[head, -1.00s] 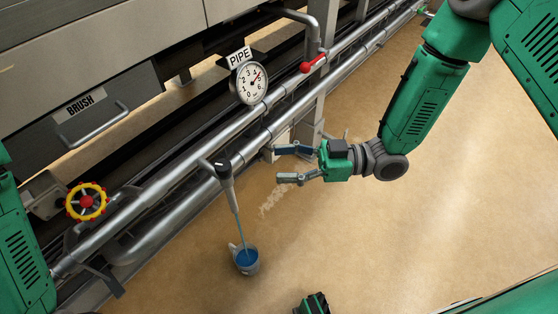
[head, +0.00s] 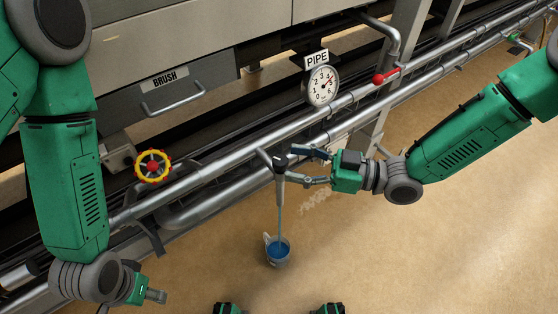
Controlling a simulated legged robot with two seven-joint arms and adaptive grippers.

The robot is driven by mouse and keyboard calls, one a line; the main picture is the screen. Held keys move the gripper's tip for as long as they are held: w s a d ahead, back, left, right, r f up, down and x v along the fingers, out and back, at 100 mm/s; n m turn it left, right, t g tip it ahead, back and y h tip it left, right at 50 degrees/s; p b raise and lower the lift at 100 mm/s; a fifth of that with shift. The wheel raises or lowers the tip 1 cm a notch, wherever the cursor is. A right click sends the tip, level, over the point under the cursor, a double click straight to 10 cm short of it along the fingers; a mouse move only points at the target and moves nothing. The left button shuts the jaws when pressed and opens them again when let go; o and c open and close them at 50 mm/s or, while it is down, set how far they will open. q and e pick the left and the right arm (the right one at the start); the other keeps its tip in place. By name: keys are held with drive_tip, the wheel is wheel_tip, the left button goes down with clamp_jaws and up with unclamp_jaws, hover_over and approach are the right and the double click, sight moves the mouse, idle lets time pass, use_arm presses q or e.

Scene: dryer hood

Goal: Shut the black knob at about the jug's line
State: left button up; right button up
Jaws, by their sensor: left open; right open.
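The black knob (head: 280,162) sits on top of a grey tap on the lower pipe. A blue stream runs from the tap's spout (head: 280,190) down into a jug (head: 277,256) on the floor, which holds blue liquid. My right gripper (head: 290,164) is open, with its fingertips at the right side of the knob, one above and one below. I cannot tell whether they touch it. My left gripper (head: 155,296) is open and empty at the lower left, well away from the tap and partly seen.
A gauge (head: 321,86) under a PIPE label and a red-handled valve (head: 386,76) are on the pipes behind. A yellow handwheel (head: 153,166) is at the left, below the BRUSH drawer (head: 182,88). The floor right of the jug is clear.

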sight(279, 159)
drive_tip(key=shift+b+x, duration=0.3)
drive_tip(key=shift+x, duration=1.55)
clamp_jaws()
drive_tip(key=shift+r+m+t+p, duration=0.15)
drive_tip(key=shift+m+t+p, duration=0.15)
drive_tip(key=shift+t+p, duration=0.1)
drive_tip(key=m+t+h+p, duration=0.1)
drive_tip(key=m+t+p, duration=0.1)
drive_tip(key=t, duration=0.2)
drive_tip(key=shift+r+m+h+p, duration=0.1)
drive_tip(key=shift+m+h+p, duration=0.3)
drive_tip(key=shift+m+t+h+p, duration=0.7)
drive_tip(key=shift+m+t, duration=0.1)
drive_tip(key=shift+t, duration=0.3)
drive_tip(key=shift+m+t+h, duration=0.3)
drive_tip(key=shift+t, duration=0.1)
drive_tip(key=shift+w+f, duration=0.1)
drive_tip(key=shift+f, duration=0.1)
